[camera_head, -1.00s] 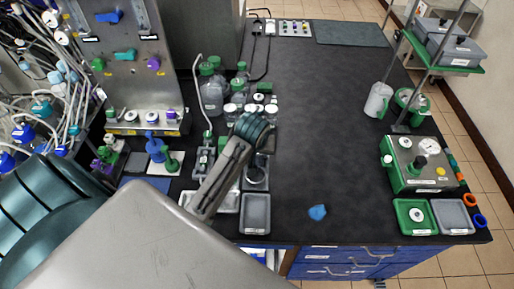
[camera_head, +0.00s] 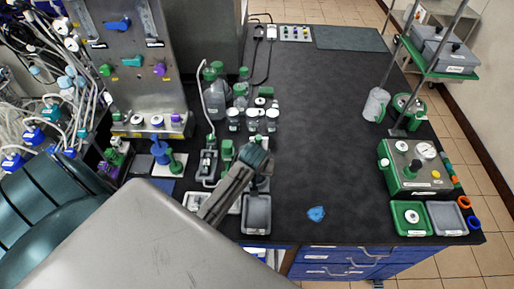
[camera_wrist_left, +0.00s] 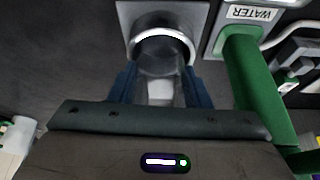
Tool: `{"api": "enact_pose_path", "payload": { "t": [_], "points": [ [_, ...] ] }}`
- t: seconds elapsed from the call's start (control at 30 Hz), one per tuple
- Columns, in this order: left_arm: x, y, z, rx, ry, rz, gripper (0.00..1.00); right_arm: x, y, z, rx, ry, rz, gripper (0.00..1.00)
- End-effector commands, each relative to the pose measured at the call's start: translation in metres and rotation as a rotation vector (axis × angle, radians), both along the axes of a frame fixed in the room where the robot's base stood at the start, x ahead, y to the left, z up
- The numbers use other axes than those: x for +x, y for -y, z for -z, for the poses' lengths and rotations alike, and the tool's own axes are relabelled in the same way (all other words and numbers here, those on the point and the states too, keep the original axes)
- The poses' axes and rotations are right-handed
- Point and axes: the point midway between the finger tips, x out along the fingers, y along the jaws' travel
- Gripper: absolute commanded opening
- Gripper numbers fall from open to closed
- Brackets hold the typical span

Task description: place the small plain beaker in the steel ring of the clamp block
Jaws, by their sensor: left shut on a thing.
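My left gripper (camera_head: 262,172) reaches over the left part of the black bench. In the left wrist view its blue fingers (camera_wrist_left: 160,92) are shut on a small clear beaker (camera_wrist_left: 160,68). The bright steel ring (camera_wrist_left: 163,38) of the grey clamp block (camera_wrist_left: 198,14) is right at the beaker's far end. The ring's near side is hidden, so I cannot tell whether the beaker is inside the ring or just over it. In the head view the gripper hides most of the block and the beaker. My right gripper is not in view.
A green piece (camera_wrist_left: 248,85) beside a WATER label stands close right of the fingers. A grey tray (camera_head: 257,228) lies in front. Small jars (camera_head: 252,118) and bottles stand behind. A blue scrap (camera_head: 316,213) lies on the otherwise clear middle bench.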

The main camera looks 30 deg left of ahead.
Motion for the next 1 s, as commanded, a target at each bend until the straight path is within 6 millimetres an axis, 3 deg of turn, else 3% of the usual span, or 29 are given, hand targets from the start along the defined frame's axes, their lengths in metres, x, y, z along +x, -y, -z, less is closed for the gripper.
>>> {"api": "enact_pose_path", "payload": {
  "t": [0.03,0.13,0.57,1.0],
  "points": [
    [0.0,0.0,0.001,0.0,0.0,0.0,0.46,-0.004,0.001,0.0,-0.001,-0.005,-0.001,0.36],
    [0.0,0.0,0.001,0.001,0.0,0.0,0.65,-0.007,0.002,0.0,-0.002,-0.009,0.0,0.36],
    [-0.002,0.001,-0.007,0.0,0.001,0.0,0.65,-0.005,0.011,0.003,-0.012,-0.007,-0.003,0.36],
    [-0.029,0.015,-0.083,0.0,0.005,0.0,0.65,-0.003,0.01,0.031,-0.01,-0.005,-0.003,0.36]
  ]
}}
